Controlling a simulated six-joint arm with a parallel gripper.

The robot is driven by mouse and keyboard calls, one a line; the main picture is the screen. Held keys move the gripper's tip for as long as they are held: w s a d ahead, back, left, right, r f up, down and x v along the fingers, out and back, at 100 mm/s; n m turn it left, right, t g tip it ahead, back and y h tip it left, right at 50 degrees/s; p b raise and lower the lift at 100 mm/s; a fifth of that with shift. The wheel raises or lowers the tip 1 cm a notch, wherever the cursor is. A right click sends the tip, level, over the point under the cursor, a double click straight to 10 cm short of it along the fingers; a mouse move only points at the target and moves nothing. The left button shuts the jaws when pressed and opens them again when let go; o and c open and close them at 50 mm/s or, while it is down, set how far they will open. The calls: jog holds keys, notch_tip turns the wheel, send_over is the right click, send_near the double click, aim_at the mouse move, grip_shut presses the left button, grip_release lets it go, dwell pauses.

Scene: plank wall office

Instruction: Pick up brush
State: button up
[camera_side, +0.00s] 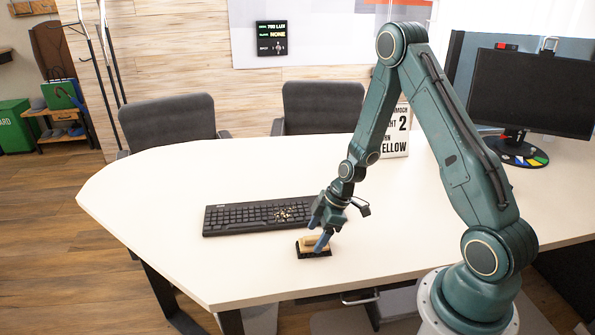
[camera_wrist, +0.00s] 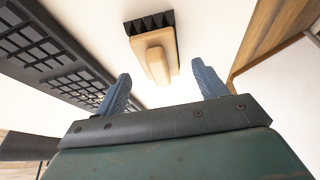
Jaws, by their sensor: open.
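The brush (camera_side: 314,247) lies on the white table, just in front of the keyboard's right end. It has a light wooden handle and dark bristles. In the wrist view the brush (camera_wrist: 153,50) shows ahead of the fingertips, with its bristles toward the top of the picture. My gripper (camera_side: 318,233) is open above the brush, its fingers partly hiding it in the side view. In the wrist view the two blue fingers of my gripper (camera_wrist: 158,82) stand apart with nothing between them. I cannot tell whether a finger touches the brush.
A black keyboard (camera_side: 258,216) with yellowish crumbs (camera_side: 287,213) lies behind and left of the brush. A sign (camera_side: 396,135) and a monitor (camera_side: 530,92) stand further back. The white table (camera_side: 150,195) is clear to the left, and its front edge is close to the brush.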

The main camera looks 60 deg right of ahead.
aim_at(314, 237)
jog(key=shift+x, duration=1.25)
jog(key=c, duration=1.1)
jog(key=shift+r, duration=0.1)
notch_tip(314, 237, up, 20)
jog(key=shift+f, duration=0.1)
